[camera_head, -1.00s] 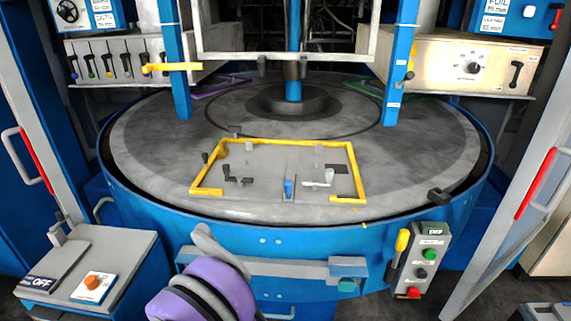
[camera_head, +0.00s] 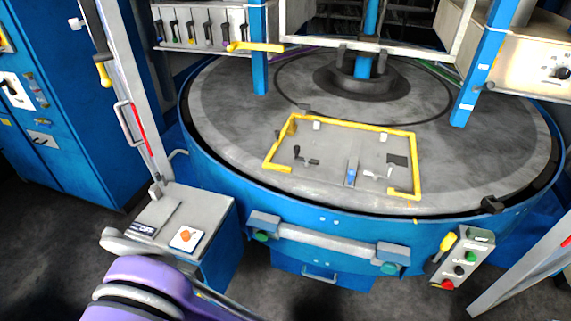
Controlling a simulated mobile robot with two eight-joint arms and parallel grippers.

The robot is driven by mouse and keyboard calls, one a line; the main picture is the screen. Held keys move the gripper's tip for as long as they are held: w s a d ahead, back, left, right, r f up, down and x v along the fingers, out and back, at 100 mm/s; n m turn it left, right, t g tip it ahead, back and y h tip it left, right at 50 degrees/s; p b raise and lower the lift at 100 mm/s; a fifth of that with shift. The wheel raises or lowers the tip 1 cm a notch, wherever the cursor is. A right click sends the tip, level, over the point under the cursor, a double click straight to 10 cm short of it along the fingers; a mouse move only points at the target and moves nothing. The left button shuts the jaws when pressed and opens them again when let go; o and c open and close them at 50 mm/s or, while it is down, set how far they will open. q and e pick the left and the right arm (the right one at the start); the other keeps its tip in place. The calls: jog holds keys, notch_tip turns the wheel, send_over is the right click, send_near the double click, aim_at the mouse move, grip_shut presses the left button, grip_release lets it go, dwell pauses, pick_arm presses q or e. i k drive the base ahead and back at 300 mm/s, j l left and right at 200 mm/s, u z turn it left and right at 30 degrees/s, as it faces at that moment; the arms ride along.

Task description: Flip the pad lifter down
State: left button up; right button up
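A round grey turntable (camera_head: 240,100) in a blue housing carries a flat plate framed by a yellow frame (camera_head: 355,124). On the plate are a black crank-like handle (camera_head: 306,156), a small blue lever (camera_head: 351,174) and a white-grey handle (camera_head: 377,174). I cannot tell for certain which part is the pad lifter. A purple and grey arm link of mine fills the bottom left, in front of a grey switch box (camera_head: 215,208). No gripper fingers show, and nothing is seen touching the plate.
A control box (camera_head: 462,258) with green, black and red buttons hangs at the front right. A horizontal bar (camera_head: 325,240) spans the housing's front. Blue posts (camera_head: 259,50) (camera_head: 480,70) rise above the turntable. Blue cabinets (camera_head: 60,100) stand left; dark floor is open at lower left.

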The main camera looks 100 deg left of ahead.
aim_at(352, 164)
jog(key=k+j+u, duration=0.1)
jog(key=u, duration=1.7)
